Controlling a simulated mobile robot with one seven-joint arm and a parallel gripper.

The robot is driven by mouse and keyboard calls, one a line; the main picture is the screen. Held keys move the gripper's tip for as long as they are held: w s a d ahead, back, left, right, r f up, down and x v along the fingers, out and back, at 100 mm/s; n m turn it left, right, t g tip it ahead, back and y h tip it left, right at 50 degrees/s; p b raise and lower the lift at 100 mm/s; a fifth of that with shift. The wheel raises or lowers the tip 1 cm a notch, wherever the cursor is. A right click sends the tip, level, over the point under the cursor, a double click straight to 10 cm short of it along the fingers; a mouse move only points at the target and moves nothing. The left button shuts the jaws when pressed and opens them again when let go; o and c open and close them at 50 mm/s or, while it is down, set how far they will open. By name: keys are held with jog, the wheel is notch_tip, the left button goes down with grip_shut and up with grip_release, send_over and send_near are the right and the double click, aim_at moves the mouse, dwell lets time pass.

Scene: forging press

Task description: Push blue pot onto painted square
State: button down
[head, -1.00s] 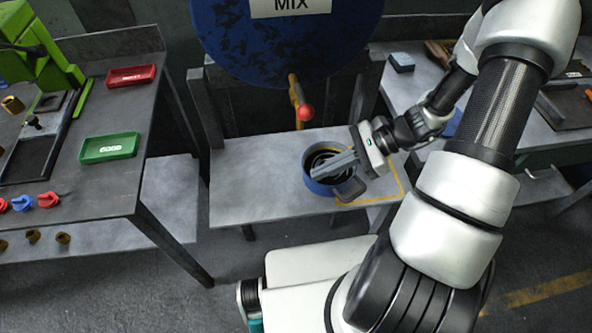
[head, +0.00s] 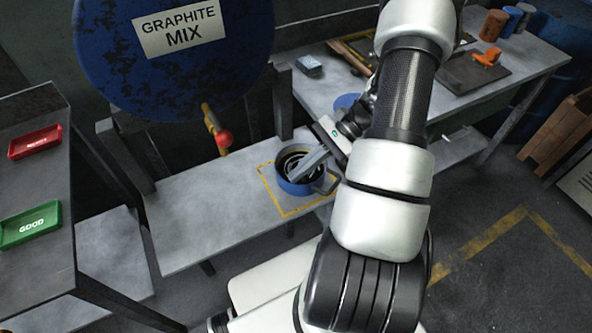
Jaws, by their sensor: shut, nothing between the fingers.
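The blue pot (head: 289,187) stands upright on the grey low table, its dark open top facing up and a grey handle at its right. The painted square (head: 272,190) is a yellow outline on the table. Its left and front lines show clear of the pot, and the pot appears to stand inside the outline; the right part is hidden by my arm. My gripper (head: 298,176) is shut and holds nothing. Its fingers reach from the upper right down into the pot's mouth; whether they touch the inner wall I cannot tell.
A blue drum marked GRAPHITE MIX (head: 170,50) with a red-knobbed tap (head: 223,140) hangs behind the table. The table's left part (head: 190,220) is bare. Benches flank it, with green (head: 30,225) and red (head: 35,140) trays on the left one.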

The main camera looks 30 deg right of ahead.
jog(key=shift+r, duration=0.25)
jog(key=d, duration=1.1)
jog(key=shift+d+b, duration=0.3)
jog(key=shift+d, duration=0.1)
jog(key=shift+r, duration=0.15)
